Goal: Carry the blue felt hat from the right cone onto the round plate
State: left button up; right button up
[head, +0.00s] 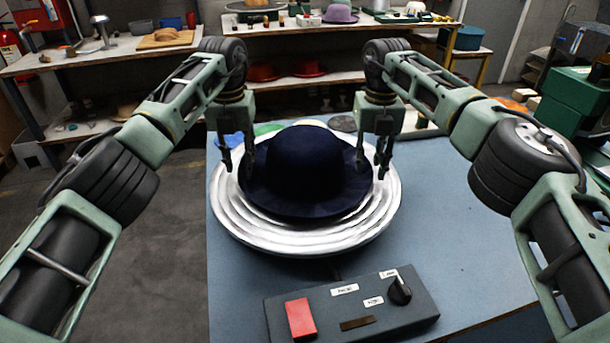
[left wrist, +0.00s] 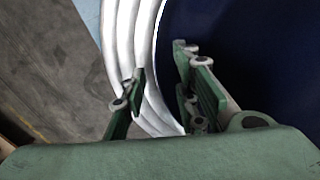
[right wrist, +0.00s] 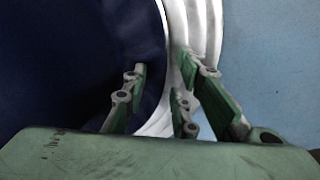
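The dark blue felt hat (head: 305,165) sits crown up, upright, over the middle of the silver, ridged round plate (head: 300,238). My left gripper (head: 237,168) is at the left edge of the brim, fingers pointing down. In the left wrist view its fingers (left wrist: 160,62) are apart, with the brim edge between them. My right gripper (head: 372,168) is at the right brim edge; in the right wrist view its fingers (right wrist: 163,62) are also apart around the edge. The underside of the hat is hidden. No cone is visible.
A grey control box (head: 350,308) with a red button (head: 300,318) and black knob (head: 400,290) lies in front of the plate. The blue tabletop (head: 450,215) is free on the right. Flat coloured discs (head: 268,128) lie behind the hat. Shelves with other hats stand at the back.

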pick_arm(q)
notch_tip(320, 180, up, 6)
jog(key=shift+r, duration=0.5)
pick_arm(e)
jog(key=shift+r, duration=0.15)
notch_tip(320, 180, up, 7)
jog(key=shift+f, duration=0.1)
jog(key=shift+r, duration=0.2)
